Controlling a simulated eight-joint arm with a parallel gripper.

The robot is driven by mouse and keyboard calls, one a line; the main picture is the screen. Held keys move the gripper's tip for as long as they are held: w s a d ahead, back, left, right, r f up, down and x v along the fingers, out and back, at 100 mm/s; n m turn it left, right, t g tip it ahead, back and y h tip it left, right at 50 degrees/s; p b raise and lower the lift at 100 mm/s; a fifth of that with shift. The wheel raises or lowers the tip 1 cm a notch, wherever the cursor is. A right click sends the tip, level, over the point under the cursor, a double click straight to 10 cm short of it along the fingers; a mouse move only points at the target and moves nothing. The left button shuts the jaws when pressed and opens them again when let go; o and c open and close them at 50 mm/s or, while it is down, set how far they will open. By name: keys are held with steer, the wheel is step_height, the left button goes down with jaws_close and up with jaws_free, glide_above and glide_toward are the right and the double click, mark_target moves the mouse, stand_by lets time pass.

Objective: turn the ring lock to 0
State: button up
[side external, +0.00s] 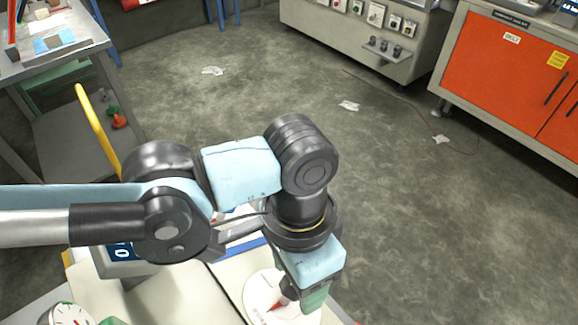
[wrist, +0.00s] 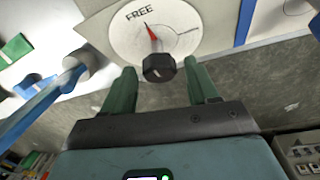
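The ring lock is a white round dial (wrist: 125,38) with a black knob (wrist: 158,68) and a red pointer (wrist: 150,31). The pointer is aimed near the word FREE; a thin line with small, unreadable lettering lies to its right. The dial (side external: 257,291) also shows in the side view, partly hidden by my gripper. My gripper (wrist: 161,70) has its green fingers apart, one on each side of the knob, with visible gaps. I cannot tell how far the fingertips reach along the knob. In the side view my gripper (side external: 314,298) is low over the dial.
A small display (side external: 122,252) reading 0 stands behind my arm. A gauge (side external: 68,315) is at the lower left, and a yellow handle (side external: 97,130) rises at the left. A blue lever (wrist: 50,92) lies left of the dial. Open floor (side external: 420,220) is at the right.

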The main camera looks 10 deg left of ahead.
steer(key=shift+o, duration=0.3)
step_height(320, 180, up, 12)
steer(key=w, duration=0.1)
steer(key=shift+w+a, duration=0.15)
stand_by(0.3)
steer(key=w+a+n+t+h, duration=0.15)
steer(key=w+a, duration=0.25)
steer(key=a, duration=0.4)
steer(key=w+a+r+n+t, duration=0.1)
steer(key=w+a+n, duration=0.15)
steer(key=a, duration=0.45)
steer(key=w+a+n+t+h, duration=0.15)
steer(key=w+a, duration=0.25)
steer(key=a, duration=0.4)
steer(key=s+a+f+n+t+y, duration=0.1)
steer(key=s+a+f+n+t, duration=0.1)
steer(key=a, duration=0.7)
steer(key=s+a+f+n+t+y, duration=0.2)
steer(key=a+f+n, duration=0.1)
steer(key=a, duration=0.7)
steer(key=shift+a+f, duration=0.3)
steer(key=shift+f, duration=0.6)
steer(key=shift+n, duration=0.25)
